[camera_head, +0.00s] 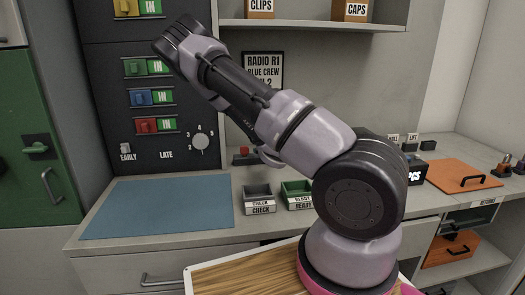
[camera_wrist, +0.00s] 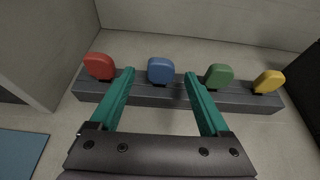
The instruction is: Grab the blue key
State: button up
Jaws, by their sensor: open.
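A blue key (camera_wrist: 160,70) with a rounded head stands upright in a dark rack (camera_wrist: 243,98), between a red key (camera_wrist: 99,66) and a green key (camera_wrist: 219,76). A yellow key (camera_wrist: 268,81) is at the rack's right end. My gripper (camera_wrist: 159,73) is open, its two teal fingers on either side of the blue key in the wrist view, with gaps to it. I cannot tell whether the fingertips are level with it in depth. In the head view, the red key (camera_head: 243,150) shows beside my arm, which hides the blue key and my fingers.
A blue mat (camera_head: 158,206) lies on the counter at the left. Grey and green bins (camera_head: 259,199) stand in front of the rack area. A dark panel with coloured switches (camera_head: 139,98) rises behind the mat. A shelf (camera_head: 310,25) hangs above.

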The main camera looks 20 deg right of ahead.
jog(key=shift+x, duration=3.15)
jog(key=shift+d+f, duration=0.1)
jog(key=shift+f, duration=0.05)
grip_shut()
